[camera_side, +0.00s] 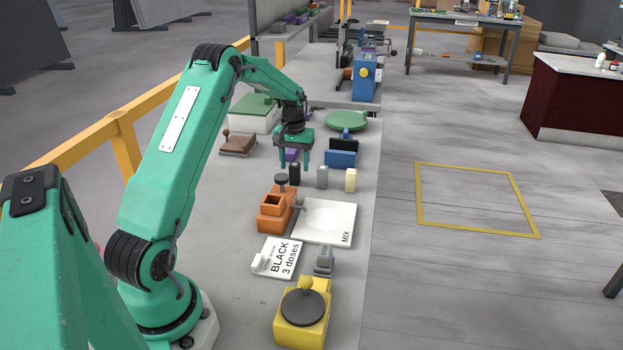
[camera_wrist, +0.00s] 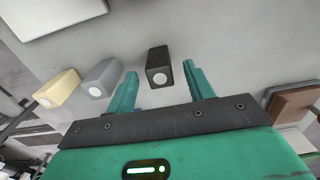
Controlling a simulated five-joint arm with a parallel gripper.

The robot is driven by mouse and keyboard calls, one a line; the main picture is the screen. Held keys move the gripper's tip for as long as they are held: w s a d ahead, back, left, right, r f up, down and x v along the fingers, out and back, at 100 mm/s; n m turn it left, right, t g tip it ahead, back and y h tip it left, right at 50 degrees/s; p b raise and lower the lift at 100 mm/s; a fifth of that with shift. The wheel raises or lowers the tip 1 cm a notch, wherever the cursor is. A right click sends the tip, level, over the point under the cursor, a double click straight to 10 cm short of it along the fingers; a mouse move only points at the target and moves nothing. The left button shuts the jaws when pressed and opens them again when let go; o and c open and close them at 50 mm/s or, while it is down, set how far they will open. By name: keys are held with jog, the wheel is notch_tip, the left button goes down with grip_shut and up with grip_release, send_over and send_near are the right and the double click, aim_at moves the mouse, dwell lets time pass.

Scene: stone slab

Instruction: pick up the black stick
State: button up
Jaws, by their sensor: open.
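The black stick (camera_side: 294,174) is a short upright block on the grey slab, left of a grey stick (camera_side: 322,177) and a cream stick (camera_side: 351,180). In the wrist view the black stick (camera_wrist: 158,66) shows beyond the fingertips, roughly in line with the gap between them. The grey stick (camera_wrist: 102,77) and cream stick (camera_wrist: 57,88) are to its left there. My gripper (camera_side: 295,163) is open and empty, with its fingers pointing down close to the black stick. It also shows in the wrist view (camera_wrist: 160,80). I cannot tell whether a finger touches the stick.
An orange block (camera_side: 275,211) and a white MIX plate (camera_side: 335,234) stand in front of the sticks. A BLACK 3 doses card (camera_side: 291,262) and a yellow block (camera_side: 301,332) are nearer. A blue box (camera_side: 342,153) stands behind, and a brown block (camera_side: 238,150) is at left.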

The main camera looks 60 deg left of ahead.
aim_at(295, 174)
jog(key=shift+f, duration=2.35)
jog(key=shift+c, duration=0.4)
jog(key=c, duration=1)
